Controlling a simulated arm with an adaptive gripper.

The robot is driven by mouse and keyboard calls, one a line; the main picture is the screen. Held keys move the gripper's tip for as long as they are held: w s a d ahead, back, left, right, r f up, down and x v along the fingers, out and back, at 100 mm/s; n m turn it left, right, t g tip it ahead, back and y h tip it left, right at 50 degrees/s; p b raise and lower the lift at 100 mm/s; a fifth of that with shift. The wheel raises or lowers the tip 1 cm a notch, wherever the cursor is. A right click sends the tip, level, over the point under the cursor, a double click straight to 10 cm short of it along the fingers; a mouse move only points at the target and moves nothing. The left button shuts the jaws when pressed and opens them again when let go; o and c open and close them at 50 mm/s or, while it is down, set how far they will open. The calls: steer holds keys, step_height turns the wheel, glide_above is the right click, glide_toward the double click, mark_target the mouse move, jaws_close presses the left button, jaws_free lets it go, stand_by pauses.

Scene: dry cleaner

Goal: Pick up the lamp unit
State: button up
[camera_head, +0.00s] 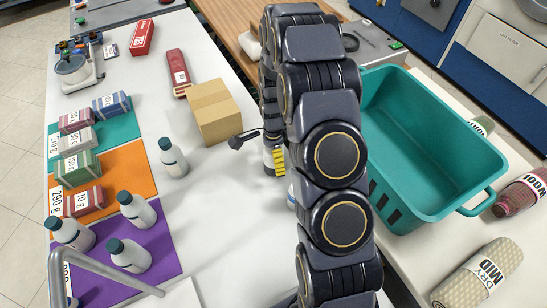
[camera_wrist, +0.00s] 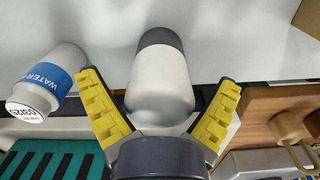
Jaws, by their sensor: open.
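The lamp unit (camera_wrist: 162,82) appears to be the upright piece with a pale rounded top and a dark grey base in the wrist view. It stands on the white counter between the two yellow finger pads of my gripper (camera_wrist: 162,115). The fingers are spread, with a visible gap on each side of it. In the head view my gripper (camera_head: 276,160) is low over the counter, right of the cardboard box. My arm hides most of the gripper and the lamp unit there.
A white bottle with a blue band (camera_wrist: 52,80) stands close left of my gripper in the wrist view. The cardboard box (camera_head: 214,110) is left of the gripper in the head view. A teal basket (camera_head: 425,150) is at the right. White bottles (camera_head: 172,160) stand farther left.

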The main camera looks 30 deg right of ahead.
steer(key=shift+f, duration=0.15)
steer(key=c, duration=1.1)
steer(key=shift+c, duration=0.2)
